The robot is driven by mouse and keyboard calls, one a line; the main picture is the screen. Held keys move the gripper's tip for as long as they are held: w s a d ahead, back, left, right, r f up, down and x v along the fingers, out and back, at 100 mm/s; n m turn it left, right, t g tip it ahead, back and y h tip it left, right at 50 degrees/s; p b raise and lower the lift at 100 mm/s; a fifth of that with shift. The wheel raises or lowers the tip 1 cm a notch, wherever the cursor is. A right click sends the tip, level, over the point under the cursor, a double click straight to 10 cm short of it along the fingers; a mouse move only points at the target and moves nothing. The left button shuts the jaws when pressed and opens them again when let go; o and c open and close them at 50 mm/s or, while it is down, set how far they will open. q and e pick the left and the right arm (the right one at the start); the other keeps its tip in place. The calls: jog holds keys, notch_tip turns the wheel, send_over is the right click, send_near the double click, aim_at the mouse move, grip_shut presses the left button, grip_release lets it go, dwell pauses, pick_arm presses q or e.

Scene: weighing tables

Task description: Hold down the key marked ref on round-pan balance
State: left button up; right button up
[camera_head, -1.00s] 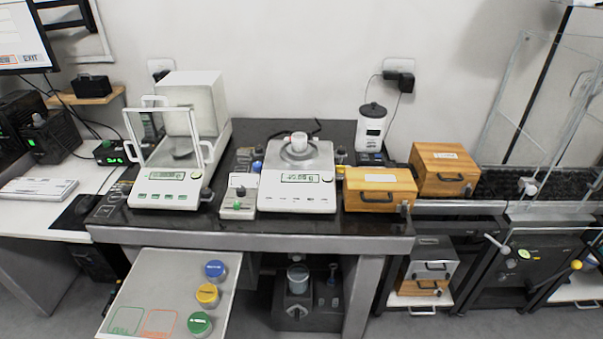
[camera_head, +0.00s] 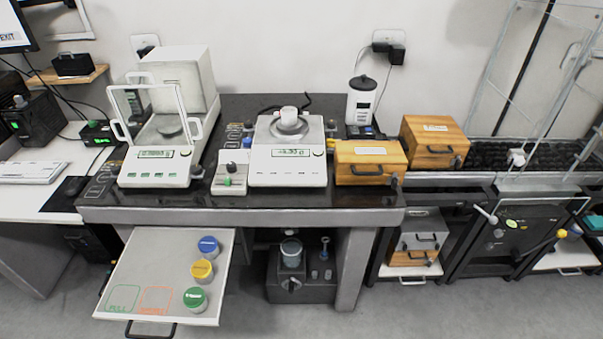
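The round-pan balance (camera_head: 289,168) stands on the dark weighing table, right of the balance with the glass shield. A small white cup (camera_head: 289,114) sits on its round pan. Its display (camera_head: 290,153) is lit, with digits too small to read surely. A row of small keys (camera_head: 288,176) runs along its front panel; their markings are too small to read. Neither of my grippers shows in the head view.
The shielded balance (camera_head: 155,168) and a small white box with a green knob (camera_head: 230,180) stand to the left. Wooden boxes (camera_head: 369,163) stand to the right. An open drawer (camera_head: 150,265) with blue, yellow and green-lidded jars juts out below the table's front edge (camera_head: 240,216).

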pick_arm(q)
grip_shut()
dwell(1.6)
